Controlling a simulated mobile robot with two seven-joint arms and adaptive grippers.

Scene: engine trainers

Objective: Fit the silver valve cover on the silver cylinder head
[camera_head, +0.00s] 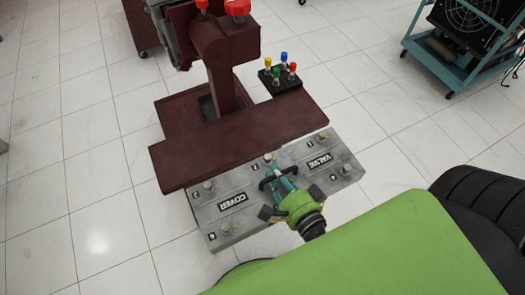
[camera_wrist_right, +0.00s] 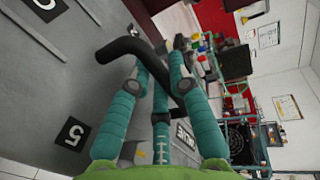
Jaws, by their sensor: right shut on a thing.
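The silver valve cover (camera_head: 248,216) is a long grey plate with bolts, number labels and the words VALVE and COVER, at the centre of the head view. It lies along the near edge of a dark red stand. My right gripper (camera_head: 277,181) is over the cover's middle, its teal fingers shut on the black handle. In the right wrist view the black handle (camera_wrist_right: 126,46) passes between the fingers, with the cover's grey face (camera_wrist_right: 65,100) beside them. I cannot make out the silver cylinder head or whether the cover touches anything beneath. My left gripper is not in view.
The dark red stand (camera_head: 225,145) has a flat board at the cover's far edge and a column behind. A black tray (camera_head: 280,79) with several coloured-cap pieces is beside the column. A teal cart (camera_head: 437,68) stands at the far right. White floor at left is clear.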

